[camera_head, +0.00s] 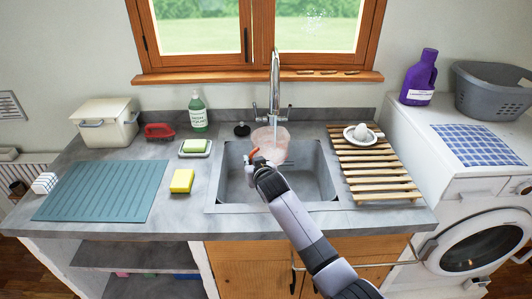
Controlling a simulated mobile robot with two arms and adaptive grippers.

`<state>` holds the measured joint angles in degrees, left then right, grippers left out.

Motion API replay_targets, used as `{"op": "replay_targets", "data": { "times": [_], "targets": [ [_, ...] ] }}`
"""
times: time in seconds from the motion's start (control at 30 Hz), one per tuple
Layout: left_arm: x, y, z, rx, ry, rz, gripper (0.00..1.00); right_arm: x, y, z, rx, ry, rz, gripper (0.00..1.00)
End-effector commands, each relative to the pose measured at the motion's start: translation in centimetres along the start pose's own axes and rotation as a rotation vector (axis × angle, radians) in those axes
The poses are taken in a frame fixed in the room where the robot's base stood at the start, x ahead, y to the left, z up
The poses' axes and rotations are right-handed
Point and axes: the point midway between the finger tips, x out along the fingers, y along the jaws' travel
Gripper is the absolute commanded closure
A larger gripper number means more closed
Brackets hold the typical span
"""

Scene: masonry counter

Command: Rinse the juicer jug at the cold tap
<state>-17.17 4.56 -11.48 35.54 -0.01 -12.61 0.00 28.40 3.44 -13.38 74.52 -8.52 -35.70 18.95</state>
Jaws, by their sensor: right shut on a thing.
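The juicer jug (272,141) is a translucent pinkish container under the spout of the tap (274,85), over the back of the grey sink (230,180). A pale streak, which looks like water, runs from the spout towards the jug. My right gripper (259,158) is shut on the jug at its near side, beside a small orange-red part; the fingers partly hide this spot. The white juicer top (360,133) sits on the wooden slatted rack (372,170) right of the sink. My left gripper is not in view.
Left of the sink are a yellow sponge (182,181), a soap dish (195,148), a green soap bottle (198,112), a red brush (159,131) and a teal drying mat (105,190). A black plug (242,129) lies behind the sink. A purple bottle (420,78) stands on the washing machine.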

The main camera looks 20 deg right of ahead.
Motion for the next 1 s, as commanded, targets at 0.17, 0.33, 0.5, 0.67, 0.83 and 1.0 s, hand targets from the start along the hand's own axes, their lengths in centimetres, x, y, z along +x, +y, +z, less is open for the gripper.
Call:
{"op": "replay_targets", "data": {
  "times": [0.17, 0.33, 0.5, 0.67, 0.83, 1.0],
  "targets": [
    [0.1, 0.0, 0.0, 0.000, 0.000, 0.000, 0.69, 0.1, -0.7, -0.2, 0.000, 0.004, -0.001, 1.00],
    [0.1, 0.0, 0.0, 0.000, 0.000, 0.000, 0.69, 0.2, -1.1, -0.3, 0.000, 0.004, 0.000, 1.00],
    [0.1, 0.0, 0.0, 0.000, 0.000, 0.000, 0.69, 0.1, -1.1, -0.3, -0.001, 0.004, 0.000, 1.00],
    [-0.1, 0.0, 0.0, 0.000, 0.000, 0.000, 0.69, 0.1, -0.8, -0.4, -0.001, 0.004, 0.000, 1.00],
    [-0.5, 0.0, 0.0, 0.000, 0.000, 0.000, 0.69, 0.0, -0.3, -0.3, -0.001, 0.004, 0.000, 1.00],
    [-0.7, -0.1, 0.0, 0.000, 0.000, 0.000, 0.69, -0.1, 0.1, -0.2, -0.001, 0.004, 0.000, 1.00]
  ]
}}
